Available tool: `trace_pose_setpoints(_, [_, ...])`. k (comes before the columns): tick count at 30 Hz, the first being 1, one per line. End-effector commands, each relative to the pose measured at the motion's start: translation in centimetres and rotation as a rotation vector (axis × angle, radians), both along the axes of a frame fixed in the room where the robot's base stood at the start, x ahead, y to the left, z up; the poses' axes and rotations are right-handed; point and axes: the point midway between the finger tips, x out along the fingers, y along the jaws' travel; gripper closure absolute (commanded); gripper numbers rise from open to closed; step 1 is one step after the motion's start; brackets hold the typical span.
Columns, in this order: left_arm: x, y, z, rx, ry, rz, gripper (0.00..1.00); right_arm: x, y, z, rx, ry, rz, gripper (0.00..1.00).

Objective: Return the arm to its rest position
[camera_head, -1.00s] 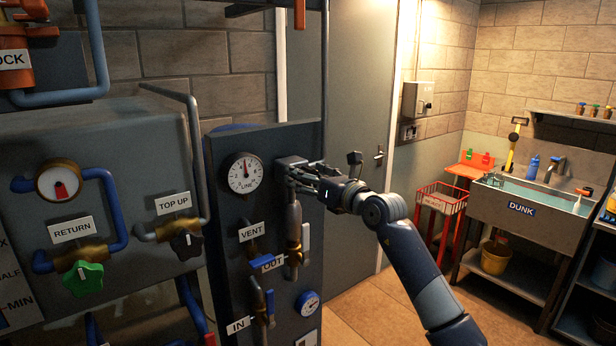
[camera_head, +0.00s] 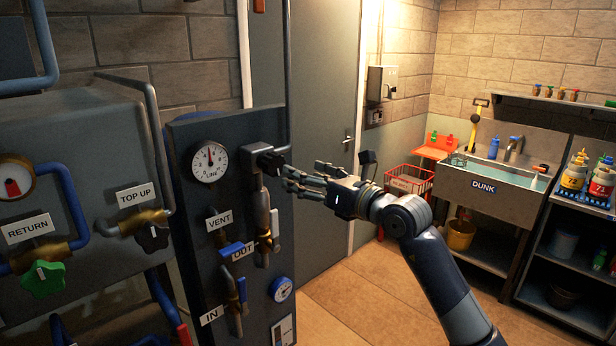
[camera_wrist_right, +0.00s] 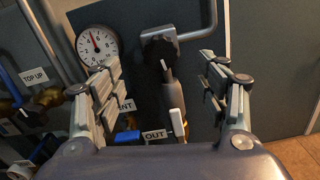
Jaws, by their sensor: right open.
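My right arm comes in from the lower right in the head view. Its gripper (camera_head: 306,181) is open and empty, pointing left toward the dark valve panel (camera_head: 190,150). The fingers appear just right of the black knob (camera_head: 271,161) at the top of the pipe and look apart from it. In the right wrist view the open fingers (camera_wrist_right: 165,95) stand on either side of the picture, with the black knob (camera_wrist_right: 160,52) and its pipe between them, farther off. My left gripper is not in view.
A grey tank (camera_head: 75,160) is at left. A red basket (camera_head: 408,181), DUNK sink (camera_head: 500,187) and shelf stand at right. The floor (camera_head: 345,300) between is clear.

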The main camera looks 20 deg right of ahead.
Motion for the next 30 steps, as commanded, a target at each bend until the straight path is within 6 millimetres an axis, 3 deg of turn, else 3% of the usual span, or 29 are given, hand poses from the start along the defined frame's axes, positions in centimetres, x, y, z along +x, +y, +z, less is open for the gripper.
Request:
trace_pose_setpoints(13, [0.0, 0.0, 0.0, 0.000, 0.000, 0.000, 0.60, 0.0, 0.0, -0.1, 0.002, 0.001, 0.001, 0.32])
trace_pose_setpoints(17, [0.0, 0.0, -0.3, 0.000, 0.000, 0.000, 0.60, 0.5, 0.6, -2.6, 0.068, 0.047, 0.033, 0.32])
trace_pose_setpoints(20, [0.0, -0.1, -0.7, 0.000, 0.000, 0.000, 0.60, 1.2, 1.7, -7.8, 0.227, 0.140, 0.091, 0.32])
trace_pose_setpoints(25, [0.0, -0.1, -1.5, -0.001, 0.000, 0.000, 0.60, 1.7, 3.0, -20.5, 0.678, 0.354, 0.129, 0.32])
trace_pose_setpoints(30, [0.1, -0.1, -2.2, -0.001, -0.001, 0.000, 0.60, 0.4, 2.0, -33.4, 1.123, 0.528, 0.012, 0.32])
